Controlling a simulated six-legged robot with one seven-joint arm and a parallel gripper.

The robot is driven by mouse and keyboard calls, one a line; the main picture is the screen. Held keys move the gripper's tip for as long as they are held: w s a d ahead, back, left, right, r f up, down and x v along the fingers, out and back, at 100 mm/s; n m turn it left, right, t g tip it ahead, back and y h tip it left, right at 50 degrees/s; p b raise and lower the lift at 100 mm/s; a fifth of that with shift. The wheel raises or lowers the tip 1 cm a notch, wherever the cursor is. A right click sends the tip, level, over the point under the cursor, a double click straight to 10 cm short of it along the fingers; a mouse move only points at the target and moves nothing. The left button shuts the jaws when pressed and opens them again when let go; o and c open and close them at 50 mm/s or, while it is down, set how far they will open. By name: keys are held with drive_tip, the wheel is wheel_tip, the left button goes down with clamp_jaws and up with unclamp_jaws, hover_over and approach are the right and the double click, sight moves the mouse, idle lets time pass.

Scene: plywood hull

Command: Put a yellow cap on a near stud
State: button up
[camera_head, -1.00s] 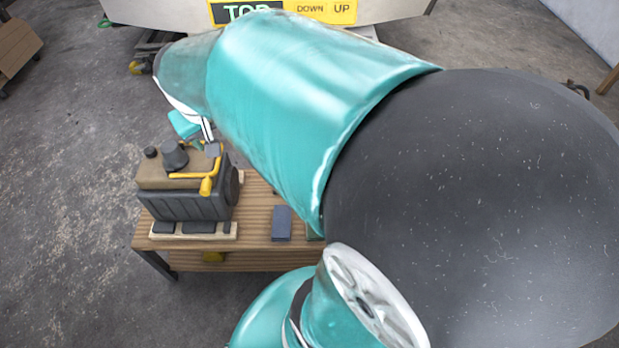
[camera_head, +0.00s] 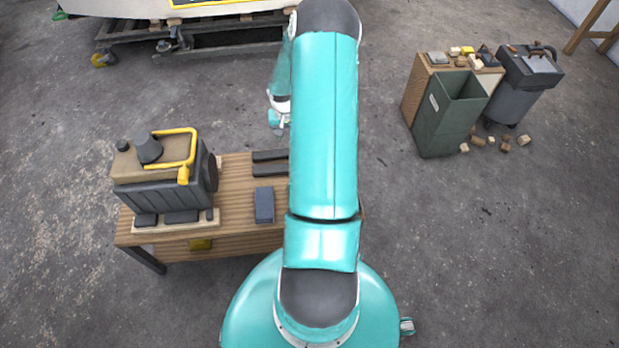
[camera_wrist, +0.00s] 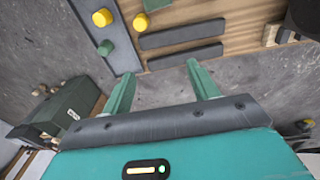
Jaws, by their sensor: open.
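In the wrist view two round yellow pieces that look like yellow caps show at the top left: one (camera_wrist: 102,17) on the bench's end and another (camera_wrist: 141,22) close to it. A small green round piece (camera_wrist: 105,47) sits below the first; I cannot tell whether it is a stud. My gripper (camera_wrist: 160,67) is open and empty, its two green fingers apart above the floor beyond the bench edge. It also shows in the head view (camera_head: 278,121), partly hidden, past the bench's far edge. My arm hides the bench's right part there.
The wooden bench (camera_head: 236,200) carries a black and tan machine with a yellow handle (camera_head: 165,172), two dark bars (camera_head: 270,162) and a dark block (camera_head: 264,204). A green bin (camera_head: 450,112) and a grey bin (camera_head: 520,85) stand at right. Floor between is mostly clear.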

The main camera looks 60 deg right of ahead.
drive_tip(key=s+d+f, duration=0.1)
drive_tip(key=s+f, duration=0.1)
drive_tip(key=f, duration=0.6)
drive_tip(key=s+d+f+m, duration=0.1)
drive_tip(key=s+f, duration=0.1)
drive_tip(key=f, duration=0.7)
drive_tip(key=s+d+f+m+y, duration=0.1)
drive_tip(key=s+f, duration=0.1)
drive_tip(key=f, duration=0.7)
drive_tip(key=shift+r, duration=0.1)
drive_tip(key=c, duration=1.1)
